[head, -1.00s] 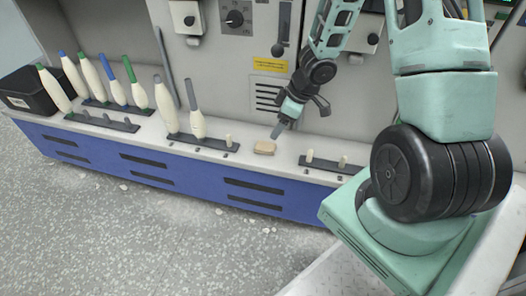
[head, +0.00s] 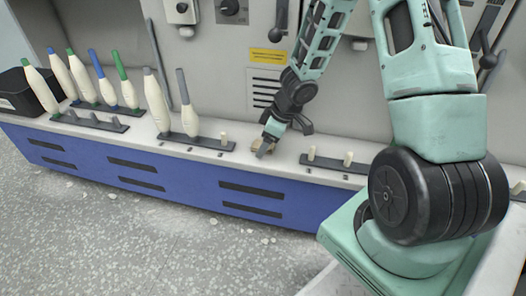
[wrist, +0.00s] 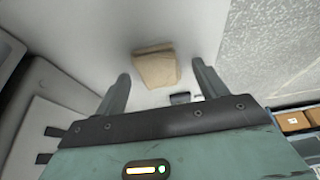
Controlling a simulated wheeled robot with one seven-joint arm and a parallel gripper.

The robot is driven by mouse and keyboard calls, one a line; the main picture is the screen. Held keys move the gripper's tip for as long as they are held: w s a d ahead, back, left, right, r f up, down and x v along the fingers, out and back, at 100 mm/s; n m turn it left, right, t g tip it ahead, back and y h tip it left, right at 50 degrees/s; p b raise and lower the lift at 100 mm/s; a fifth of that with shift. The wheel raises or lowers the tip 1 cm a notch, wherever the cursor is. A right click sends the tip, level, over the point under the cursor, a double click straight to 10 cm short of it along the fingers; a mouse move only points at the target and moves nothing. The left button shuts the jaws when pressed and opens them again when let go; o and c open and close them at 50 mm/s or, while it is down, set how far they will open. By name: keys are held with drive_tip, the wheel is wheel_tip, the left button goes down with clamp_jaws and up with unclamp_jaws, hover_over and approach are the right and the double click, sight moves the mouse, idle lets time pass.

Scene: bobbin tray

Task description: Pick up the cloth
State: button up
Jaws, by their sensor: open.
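The cloth (wrist: 155,67) is a small folded beige-brown pad lying on the pale ledge. In the wrist view it lies ahead of my gripper (wrist: 160,84), roughly between the lines of the two fingers and beyond their tips. My gripper is open and empty. In the head view my gripper (head: 265,149) is low over the ledge at the cloth (head: 254,146), which is partly hidden behind the fingers. I cannot tell from there whether the fingers touch it.
Several bobbins (head: 157,100) with coloured tops stand on peg racks left of the cloth. A peg rack (head: 330,163) with short pegs is close on the right. A black bin (head: 18,92) sits at the far left. The machine wall (head: 345,95) rises behind the ledge (head: 285,165).

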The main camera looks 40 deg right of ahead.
drive_tip(key=c, duration=1.1)
drive_tip(key=shift+o, duration=0.2)
drive_tip(key=shift+a+r+p, duration=0.1)
drive_tip(key=shift+r+p, duration=0.1)
drive_tip(key=shift+p, duration=0.15)
